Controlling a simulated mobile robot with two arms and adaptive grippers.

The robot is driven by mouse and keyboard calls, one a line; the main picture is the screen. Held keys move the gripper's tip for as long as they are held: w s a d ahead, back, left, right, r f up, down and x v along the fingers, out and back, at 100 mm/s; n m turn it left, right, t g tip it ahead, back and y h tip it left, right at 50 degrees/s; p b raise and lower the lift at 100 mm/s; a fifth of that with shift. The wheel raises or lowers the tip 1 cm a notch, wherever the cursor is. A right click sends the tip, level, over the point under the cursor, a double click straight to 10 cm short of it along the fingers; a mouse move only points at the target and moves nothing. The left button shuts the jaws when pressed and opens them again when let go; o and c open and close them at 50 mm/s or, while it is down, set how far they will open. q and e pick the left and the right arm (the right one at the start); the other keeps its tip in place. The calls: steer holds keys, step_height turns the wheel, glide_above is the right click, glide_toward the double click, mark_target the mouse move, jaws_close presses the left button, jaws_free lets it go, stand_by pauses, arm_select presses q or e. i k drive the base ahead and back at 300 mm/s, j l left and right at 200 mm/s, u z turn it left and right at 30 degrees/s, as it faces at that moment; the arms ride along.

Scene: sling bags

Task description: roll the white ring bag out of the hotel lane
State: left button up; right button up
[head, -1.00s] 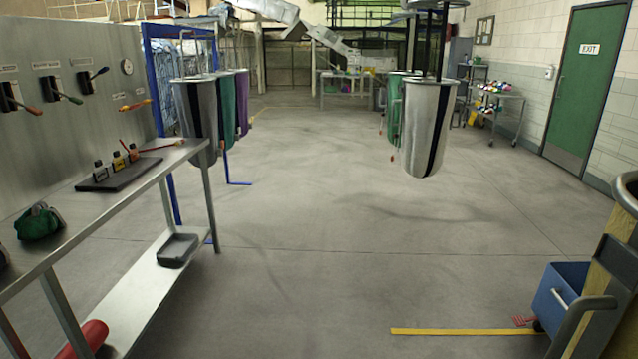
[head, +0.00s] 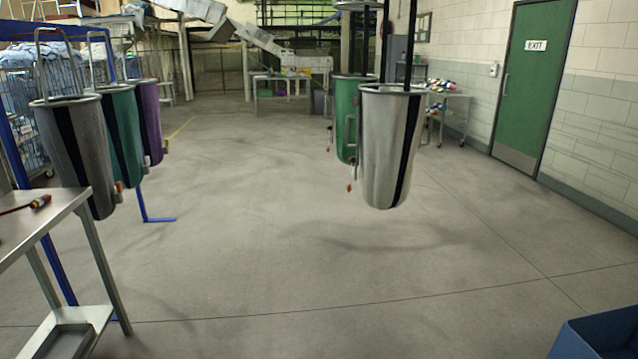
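A white or silvery ring bag (head: 383,150) with a dark vertical stripe hangs from a metal ring on dark uprights, right of centre in the head view. Its bottom hangs clear of the floor. A green bag (head: 346,115) hangs just behind it, partly hidden by it. On the left hang a grey bag (head: 70,155) with a dark stripe, a green bag (head: 122,135) and a purple bag (head: 151,120), in a row going back. I cannot tell from the frames which lane is the hotel lane. Neither of my grippers is in view.
A metal bench (head: 50,225) with a lower shelf stands at the near left. A blue bin (head: 600,335) is at the lower right corner. A blue post foot (head: 158,219) lies on the floor at left. The middle floor is clear. A green exit door (head: 535,85) is at right.

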mark_target(389, 117)
steer(key=i+z, duration=0.35)
steer(key=i, duration=1.4)
